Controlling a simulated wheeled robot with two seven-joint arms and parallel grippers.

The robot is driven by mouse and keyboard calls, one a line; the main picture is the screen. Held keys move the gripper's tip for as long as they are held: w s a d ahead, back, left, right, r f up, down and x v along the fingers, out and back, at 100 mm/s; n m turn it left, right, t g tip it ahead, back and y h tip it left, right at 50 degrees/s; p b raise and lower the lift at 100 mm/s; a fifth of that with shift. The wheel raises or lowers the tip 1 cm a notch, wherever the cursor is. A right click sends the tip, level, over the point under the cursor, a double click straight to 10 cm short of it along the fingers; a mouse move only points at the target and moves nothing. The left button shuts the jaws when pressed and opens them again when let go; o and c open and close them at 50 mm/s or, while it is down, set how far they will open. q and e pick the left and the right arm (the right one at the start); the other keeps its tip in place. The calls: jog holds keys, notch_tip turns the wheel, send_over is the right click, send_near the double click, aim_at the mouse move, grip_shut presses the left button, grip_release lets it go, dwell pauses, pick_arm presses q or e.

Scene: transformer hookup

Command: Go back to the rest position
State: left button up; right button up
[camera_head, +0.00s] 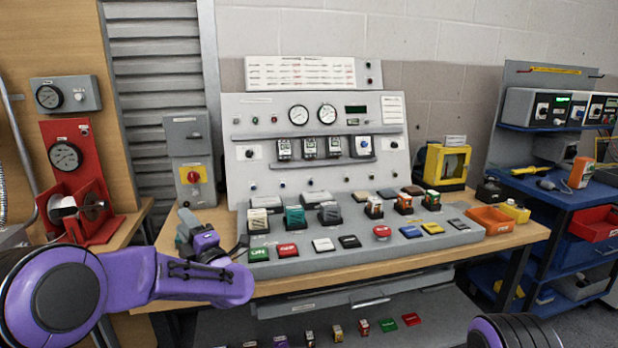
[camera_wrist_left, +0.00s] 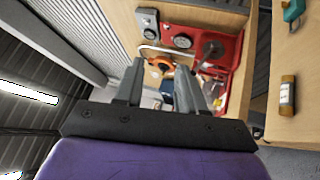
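My left gripper (camera_head: 186,232) is at the left end of the workbench, in front of the grey box with the red and yellow switch (camera_head: 193,174). In the left wrist view my left gripper (camera_wrist_left: 168,75) has its two fingers apart with nothing held between them. Beyond the fingers the red stand with a gauge (camera_wrist_left: 208,50) shows. My right gripper is not in view; only a dark and purple part of my right arm shows at the bottom right of the head view.
The workbench (camera_head: 365,264) carries a sloped console (camera_head: 460,238) with several coloured buttons. A yellow box (camera_head: 446,165) and an orange tray (camera_head: 489,219) stand at its right. A blue cart (camera_head: 568,215) is farther right. The red gauge stand (camera_head: 68,150) is at the left.

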pick_arm(q)
jog(key=s+d+f+m+g+h, duration=0.1)
jog(key=s+f+m+h, duration=0.35)
jog(key=f, duration=0.65)
jog(key=s+f+m+g+h, duration=0.1)
jog(key=s+f+m+h, duration=0.2)
jog(key=s+f+m, duration=0.5)
jog(key=s+d+f+m+g+h, duration=0.1)
jog(key=s+f+m+h, duration=0.2)
jog(key=f, duration=1)
jog(key=s+a+f+m+g, duration=0.1)
jog(key=s+f+g, duration=0.2)
jog(key=s, duration=0.7)
jog(key=s+a+f+m+g+h, duration=0.1)
jog(key=s+f+g, duration=0.2)
jog(key=s, duration=0.7)
jog(key=s+a+f+m+g+h, duration=0.1)
jog(key=s+f+m+g, duration=0.1)
jog(key=s+f, duration=0.4)
jog(key=s, duration=0.5)
jog(key=shift+a+f+g, duration=0.25)
jog(key=shift+a+g, duration=0.1)
jog(key=shift+g, duration=0.05)
jog(key=shift+w, duration=0.1)
jog(key=shift+c, duration=0.3)
